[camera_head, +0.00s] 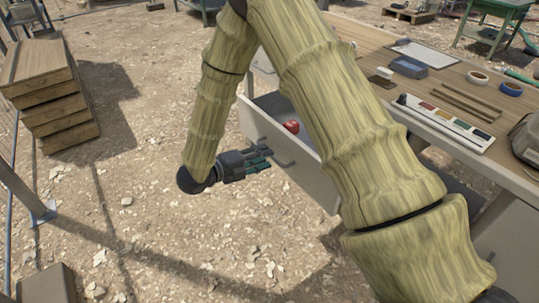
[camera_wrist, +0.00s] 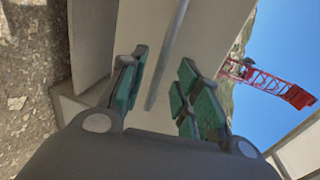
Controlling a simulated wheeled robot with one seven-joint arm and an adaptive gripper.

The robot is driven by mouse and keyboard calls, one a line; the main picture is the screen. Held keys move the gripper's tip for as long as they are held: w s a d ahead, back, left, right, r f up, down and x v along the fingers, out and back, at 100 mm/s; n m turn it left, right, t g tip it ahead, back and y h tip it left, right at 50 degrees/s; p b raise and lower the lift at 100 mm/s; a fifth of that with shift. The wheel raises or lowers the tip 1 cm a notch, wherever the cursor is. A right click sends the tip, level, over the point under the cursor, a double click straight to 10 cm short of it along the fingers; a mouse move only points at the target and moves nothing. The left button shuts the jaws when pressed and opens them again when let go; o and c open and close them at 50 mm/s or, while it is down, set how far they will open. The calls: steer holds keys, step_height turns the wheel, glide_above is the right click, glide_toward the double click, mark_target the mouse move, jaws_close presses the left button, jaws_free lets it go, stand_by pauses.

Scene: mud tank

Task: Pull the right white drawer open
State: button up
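A white drawer (camera_head: 262,131) stands pulled out from under the long wooden table, with a red round object (camera_head: 291,126) inside. My arm crosses in front of its right part, so I cannot tell whether it is the right one of a pair. My gripper (camera_head: 266,158) is just outside the drawer front, beside its thin grey handle (camera_head: 284,160). In the wrist view my gripper (camera_wrist: 163,68) is open, its green-padded fingers spread. The bar handle (camera_wrist: 168,52) runs between them, and I see no clear contact.
A stack of wooden planks (camera_head: 48,90) stands at left. The stony ground left of the drawer is clear. A red crane (camera_wrist: 270,83) shows in the wrist view.

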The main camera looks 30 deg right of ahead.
steer(key=w+v, duration=0.1)
steer(key=v, duration=0.7)
steer(key=shift+s+a, duration=0.2)
steer(key=shift+s, duration=0.25)
steer(key=d+f+n+t+y, duration=0.3)
steer(key=f+n+t+y, duration=0.15)
steer(key=f+n, duration=0.65)
steer(key=s+a+f+n+g+y, duration=0.15)
steer(key=s+f+n+y, duration=0.65)
steer(key=s+f+n, duration=0.8)
steer(key=s+f+n+g+y, duration=0.2)
steer(key=s+n+g, duration=0.15)
steer(key=s, duration=0.55)
steer(key=s+f+n+g+y, duration=0.1)
steer(key=s+f+n+g, duration=0.2)
steer(key=s, duration=0.6)
step_height(320, 180, up, 16)
steer(key=a+t+p, duration=0.1)
steer(key=p, duration=1.4)
steer(key=shift+w+n+p, duration=0.2)
steer(key=shift+n+p, duration=0.15)
steer(key=shift+p, duration=0.05)
steer(key=shift+s+f+t, duration=0.1)
steer(key=shift+f+t, duration=0.05)
steer(key=shift+t, duration=0.1)
